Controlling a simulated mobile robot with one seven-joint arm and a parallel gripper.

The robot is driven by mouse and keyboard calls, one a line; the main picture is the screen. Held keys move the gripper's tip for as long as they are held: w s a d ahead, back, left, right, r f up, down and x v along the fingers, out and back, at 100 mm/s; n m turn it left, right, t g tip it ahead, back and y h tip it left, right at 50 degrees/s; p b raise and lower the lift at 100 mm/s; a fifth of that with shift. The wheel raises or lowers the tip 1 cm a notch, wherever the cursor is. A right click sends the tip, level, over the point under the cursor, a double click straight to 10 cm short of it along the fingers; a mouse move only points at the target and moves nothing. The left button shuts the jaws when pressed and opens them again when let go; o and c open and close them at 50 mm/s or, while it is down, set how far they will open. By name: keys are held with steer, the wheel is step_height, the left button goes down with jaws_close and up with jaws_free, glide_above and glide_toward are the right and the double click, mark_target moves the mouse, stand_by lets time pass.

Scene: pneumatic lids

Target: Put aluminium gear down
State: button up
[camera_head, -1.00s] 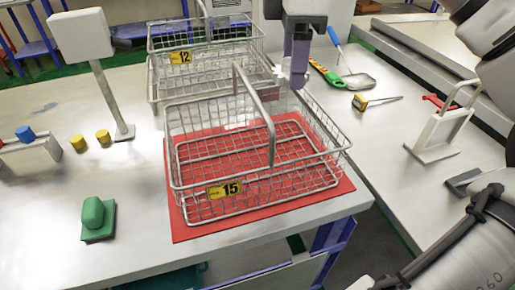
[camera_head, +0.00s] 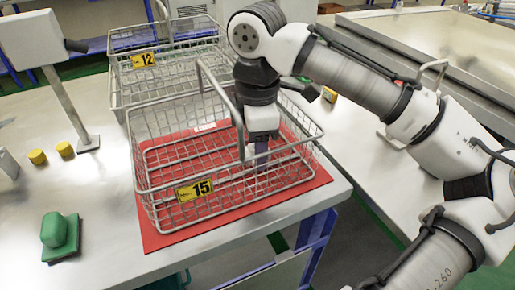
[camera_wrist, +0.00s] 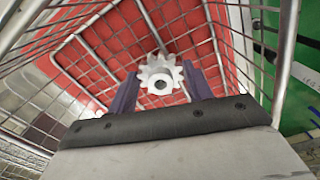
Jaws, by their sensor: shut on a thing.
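The aluminium gear (camera_wrist: 160,76) is a light silver toothed wheel with a dark centre hole. In the wrist view it sits between the two purple fingers of my gripper (camera_wrist: 165,92), which is shut on it. In the head view my gripper (camera_head: 261,160) points down inside wire basket 15 (camera_head: 195,190), right of its raised handle; the gear is hidden there. The basket's mesh walls surround the gear in the wrist view, with red beneath. I cannot tell whether the gear touches the basket floor.
Basket 15 stands on a red mat (camera_head: 152,238) on a grey table. Its handle (camera_head: 222,100) stands close left of my gripper. Basket 12 (camera_head: 125,88) is behind. A green block (camera_head: 60,236) and yellow pieces (camera_head: 65,149) lie left.

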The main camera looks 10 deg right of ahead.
steer(key=shift+f, duration=0.55)
steer(key=shift+f, duration=0.15)
steer(key=o, duration=1)
step_height(320, 180, up, 12)
steer(key=p, duration=0.1)
steer(key=shift+r, duration=0.2)
